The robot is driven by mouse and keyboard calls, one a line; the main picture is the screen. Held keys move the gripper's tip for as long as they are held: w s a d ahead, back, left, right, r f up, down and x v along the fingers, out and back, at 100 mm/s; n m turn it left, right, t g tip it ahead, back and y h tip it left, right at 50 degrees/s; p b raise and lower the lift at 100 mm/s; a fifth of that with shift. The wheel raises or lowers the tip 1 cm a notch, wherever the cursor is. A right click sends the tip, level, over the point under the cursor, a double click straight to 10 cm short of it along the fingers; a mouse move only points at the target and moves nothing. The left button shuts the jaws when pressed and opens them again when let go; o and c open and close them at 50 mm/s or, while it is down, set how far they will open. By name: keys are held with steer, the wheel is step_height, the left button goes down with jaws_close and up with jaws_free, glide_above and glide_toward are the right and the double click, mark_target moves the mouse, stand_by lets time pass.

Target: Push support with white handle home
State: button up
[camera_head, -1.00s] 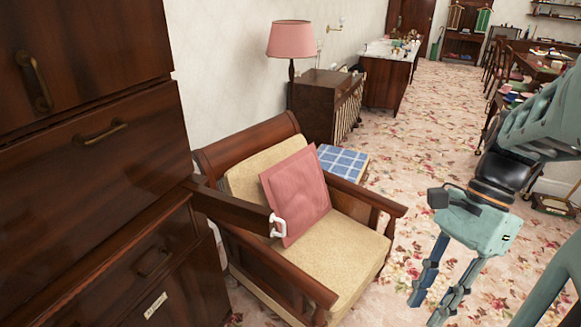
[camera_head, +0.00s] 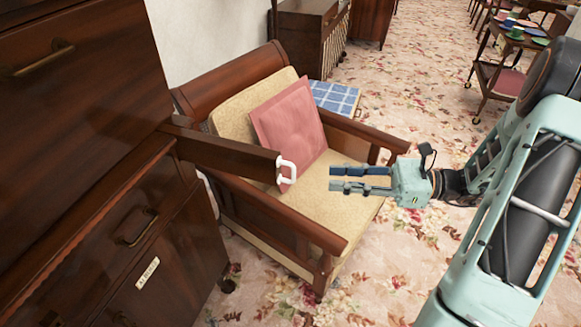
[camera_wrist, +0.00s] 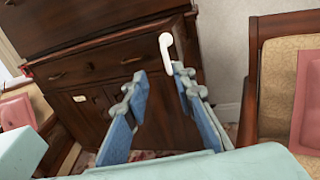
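The support (camera_head: 225,156) is a dark wooden bar sticking out of the tall dark wooden bureau (camera_head: 85,110) on the left. Its white handle (camera_head: 288,170) is on its outer end, in front of the armchair's pink cushion. My gripper (camera_head: 333,179) is to the right of the handle, with its fingers pointing left at it and a gap between. In the wrist view the handle (camera_wrist: 166,52) is beyond the fingertips, close in line with the right finger. My gripper (camera_wrist: 160,82) is open and empty. The bar behind the handle is hard to make out there.
A wooden armchair (camera_head: 345,215) with a beige seat and a pink cushion (camera_head: 290,125) stands under and beside the support. A blue checked stool (camera_head: 335,97) is behind it. A trolley (camera_head: 505,75) stands at the back right. Flowered carpet is open at the front.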

mark_target(294, 170)
steer(key=shift+t, duration=0.3)
steer(key=a, duration=0.3)
steer(key=w+a, duration=0.1)
steer(key=a, duration=0.3)
steer(key=w+a, duration=0.1)
steer(key=a, duration=0.2)
steer(key=shift+w+a, duration=0.15)
steer(key=shift+a, duration=0.1)
jaws_close()
steer(key=shift+r, duration=0.1)
